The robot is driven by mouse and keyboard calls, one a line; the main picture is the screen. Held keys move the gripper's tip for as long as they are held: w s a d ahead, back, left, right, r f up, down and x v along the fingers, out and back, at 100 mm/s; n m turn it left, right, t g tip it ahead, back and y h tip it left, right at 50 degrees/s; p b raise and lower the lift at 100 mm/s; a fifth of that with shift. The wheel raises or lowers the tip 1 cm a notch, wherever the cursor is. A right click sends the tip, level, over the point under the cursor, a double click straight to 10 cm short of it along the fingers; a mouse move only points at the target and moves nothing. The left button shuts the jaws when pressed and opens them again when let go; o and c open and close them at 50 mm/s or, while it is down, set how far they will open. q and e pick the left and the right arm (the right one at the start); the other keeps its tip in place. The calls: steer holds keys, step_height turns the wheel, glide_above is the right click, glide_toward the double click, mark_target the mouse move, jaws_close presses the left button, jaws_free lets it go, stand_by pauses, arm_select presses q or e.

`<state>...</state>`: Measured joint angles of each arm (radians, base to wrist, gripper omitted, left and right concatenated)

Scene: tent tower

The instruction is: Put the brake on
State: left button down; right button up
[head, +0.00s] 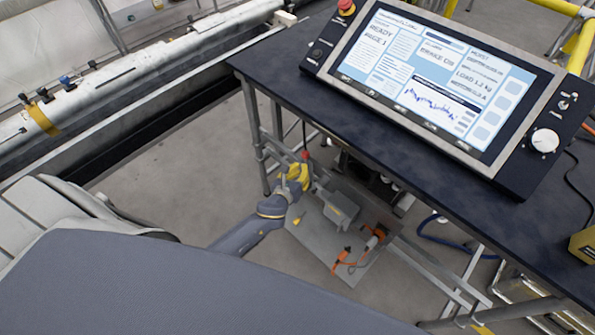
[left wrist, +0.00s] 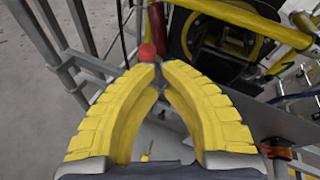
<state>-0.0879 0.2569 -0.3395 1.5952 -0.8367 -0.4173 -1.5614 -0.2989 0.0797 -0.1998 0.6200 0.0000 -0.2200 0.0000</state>
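The red ball knob (head: 305,155) stands just beyond my left gripper (head: 303,170), below the left end of the dark table. In the left wrist view, the red knob (left wrist: 147,52) sits right at the tips of my left gripper (left wrist: 158,75). Its yellow fingers bow apart in the middle and come nearly together at the tips. I cannot see the knob held between them, and whether the tips touch it is unclear. The lever's lower part is hidden behind the fingers. My right gripper is not in view.
A console screen (head: 430,80) and a red emergency button (head: 346,6) sit on the dark table (head: 290,80). Below is a grey plate (head: 312,240) with a grey box (head: 340,209) and orange clamps (head: 343,262). Metal table legs (head: 253,130) stand close left of the gripper.

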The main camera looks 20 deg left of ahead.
arm_select(q)
steer(key=shift+s+d+r, duration=0.15)
steer(key=shift+s+r, duration=0.8)
steer(key=shift+r, duration=0.1)
steer(key=shift+s+d+r, duration=0.15)
steer(key=shift+s+r, duration=0.8)
steer(key=shift+r, duration=0.1)
steer(key=s+a+f+n+g, duration=0.2)
steer(key=s+f+n, duration=0.4)
steer(key=f, duration=0.5)
steer(key=s+a+f+n+g, duration=0.25)
steer(key=s+f+n, duration=0.25)
steer(key=f+n, duration=0.4)
steer(key=s+a+f+n+g, duration=0.1)
steer(key=s+f+n+g, duration=0.3)
steer(key=f, duration=0.8)
steer(key=s+d+f+n+g, duration=0.1)
steer(key=s+f+n, duration=0.2)
steer(key=s, duration=0.8)
steer(key=s+d+f+n+g, duration=0.1)
steer(key=s+f+n, duration=0.3)
steer(key=s, duration=0.7)
steer(key=s+f+n+g, duration=0.3)
steer(key=s+f, duration=0.4)
steer(key=s, duration=0.5)
steer(key=shift+d+n, duration=0.3)
steer(key=shift+d, duration=0.1)
